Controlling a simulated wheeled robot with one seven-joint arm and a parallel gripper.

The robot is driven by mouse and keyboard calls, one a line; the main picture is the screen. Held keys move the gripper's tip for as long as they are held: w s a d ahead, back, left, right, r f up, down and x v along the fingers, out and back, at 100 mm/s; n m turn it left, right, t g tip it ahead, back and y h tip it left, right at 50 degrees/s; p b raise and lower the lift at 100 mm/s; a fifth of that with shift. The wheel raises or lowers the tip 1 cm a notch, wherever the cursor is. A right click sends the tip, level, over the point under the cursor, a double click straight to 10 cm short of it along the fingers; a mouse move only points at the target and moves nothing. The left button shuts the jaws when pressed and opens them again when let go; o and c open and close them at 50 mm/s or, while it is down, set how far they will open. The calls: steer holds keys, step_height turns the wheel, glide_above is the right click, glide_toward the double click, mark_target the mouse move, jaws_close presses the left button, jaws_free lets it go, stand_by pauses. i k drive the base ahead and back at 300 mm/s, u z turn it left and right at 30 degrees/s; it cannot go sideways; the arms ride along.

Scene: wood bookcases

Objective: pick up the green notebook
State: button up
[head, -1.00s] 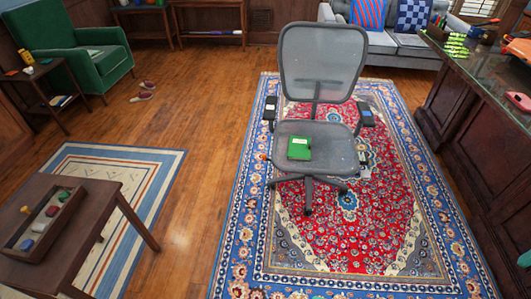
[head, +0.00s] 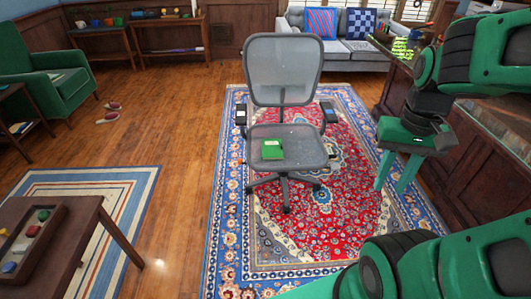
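The green notebook (head: 272,149) lies flat on the seat of a grey office chair (head: 310,150), left of the seat's middle, with a pale label on its cover. My gripper (head: 394,188) hangs at the right of the head view, its two green fingers pointing down and spread apart with nothing between them. It is to the right of the chair and clear of the notebook. The notebook is fully visible.
The chair has a tall mesh back (head: 282,70) and armrests (head: 328,112) beside the seat. It stands on a red and blue rug (head: 300,220). A dark table with a tray (head: 28,245) is at lower left. A dark desk (head: 490,130) is at right.

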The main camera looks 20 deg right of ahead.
mark_target(271, 148)
steer(key=u, duration=0.05)
steer(key=i, duration=1)
steer(key=z, duration=0.05)
